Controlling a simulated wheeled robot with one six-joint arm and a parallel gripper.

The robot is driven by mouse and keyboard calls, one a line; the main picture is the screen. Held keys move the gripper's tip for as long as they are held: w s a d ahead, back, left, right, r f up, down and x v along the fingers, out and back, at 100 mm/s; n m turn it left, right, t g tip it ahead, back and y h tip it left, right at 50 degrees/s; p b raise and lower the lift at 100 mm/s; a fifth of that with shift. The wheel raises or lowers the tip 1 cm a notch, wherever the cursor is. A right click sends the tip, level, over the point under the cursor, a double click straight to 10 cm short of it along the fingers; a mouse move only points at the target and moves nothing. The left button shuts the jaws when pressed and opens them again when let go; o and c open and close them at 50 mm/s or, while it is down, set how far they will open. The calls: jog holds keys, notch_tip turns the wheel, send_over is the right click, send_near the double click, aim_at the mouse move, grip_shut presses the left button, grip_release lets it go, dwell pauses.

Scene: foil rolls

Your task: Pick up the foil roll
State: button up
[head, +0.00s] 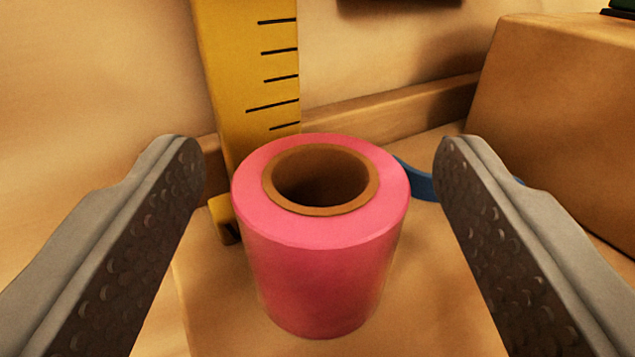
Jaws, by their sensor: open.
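A pink foil roll (322,270) with a brown cardboard core stands upright on a tan wooden surface (425,300), in the middle of the head view. My gripper (315,165) is open, with one grey finger to the left of the roll and one to the right. Both fingers show textured inner pads. There is a visible gap between each finger and the roll in the picture. The gripper holds nothing.
A yellow ruler (250,70) with black marks stands upright behind the roll, to the left. A blue object (418,180) is partly hidden behind the roll and right finger. A large brown box (560,110) stands at the right. A low ledge (400,110) runs behind.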

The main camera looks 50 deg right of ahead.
jog(key=c, duration=1.1)
